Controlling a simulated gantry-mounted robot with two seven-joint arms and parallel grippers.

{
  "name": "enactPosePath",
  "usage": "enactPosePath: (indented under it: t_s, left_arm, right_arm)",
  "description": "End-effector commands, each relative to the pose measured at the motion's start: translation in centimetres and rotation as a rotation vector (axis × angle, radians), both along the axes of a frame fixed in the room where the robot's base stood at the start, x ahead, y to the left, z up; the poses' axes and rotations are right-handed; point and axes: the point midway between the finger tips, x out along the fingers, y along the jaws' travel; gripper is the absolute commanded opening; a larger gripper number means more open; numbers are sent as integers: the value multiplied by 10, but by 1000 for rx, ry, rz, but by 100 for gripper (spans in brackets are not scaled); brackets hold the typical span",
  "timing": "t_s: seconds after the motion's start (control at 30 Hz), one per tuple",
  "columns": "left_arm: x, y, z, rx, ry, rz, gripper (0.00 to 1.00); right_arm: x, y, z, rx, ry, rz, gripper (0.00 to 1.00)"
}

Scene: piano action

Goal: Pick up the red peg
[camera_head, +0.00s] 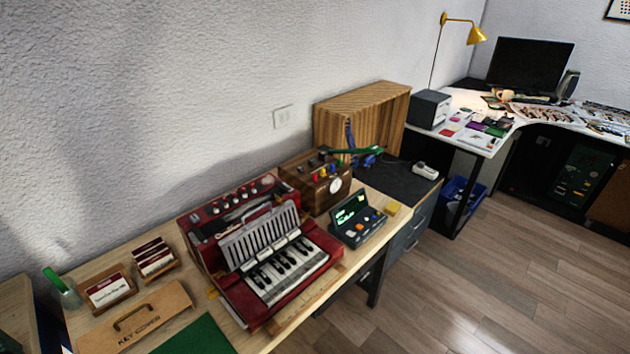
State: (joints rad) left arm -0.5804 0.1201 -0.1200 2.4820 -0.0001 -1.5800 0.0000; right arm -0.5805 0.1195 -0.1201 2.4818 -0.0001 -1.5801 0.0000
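Small coloured pieces, including yellow, blue and what looks like a red peg (325,171), show on the wooden box (310,196) with a white dial, right of the middle of the table. They are too small to make out their shape or how they are seated. Neither of my grippers is in view.
A red piano-like keyboard instrument (290,277) stands left of the box. An open dark case (358,221) with small parts lies to its right. A slatted wooden cabinet (362,113) stands behind. A key cover (137,318) and card holders (108,289) lie front left.

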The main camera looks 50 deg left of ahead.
Motion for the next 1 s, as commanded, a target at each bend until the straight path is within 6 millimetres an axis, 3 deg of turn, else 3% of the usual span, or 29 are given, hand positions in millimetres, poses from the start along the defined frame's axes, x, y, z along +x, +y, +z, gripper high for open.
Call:
enactPosePath:
  t_s: [0.47,0.77,1.0]
  left_arm:
    - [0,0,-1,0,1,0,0]
    - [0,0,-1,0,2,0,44]
    - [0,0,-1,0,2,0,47]
  right_arm:
    - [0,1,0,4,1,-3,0]
    - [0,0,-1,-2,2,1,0]
    - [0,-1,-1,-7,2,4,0]
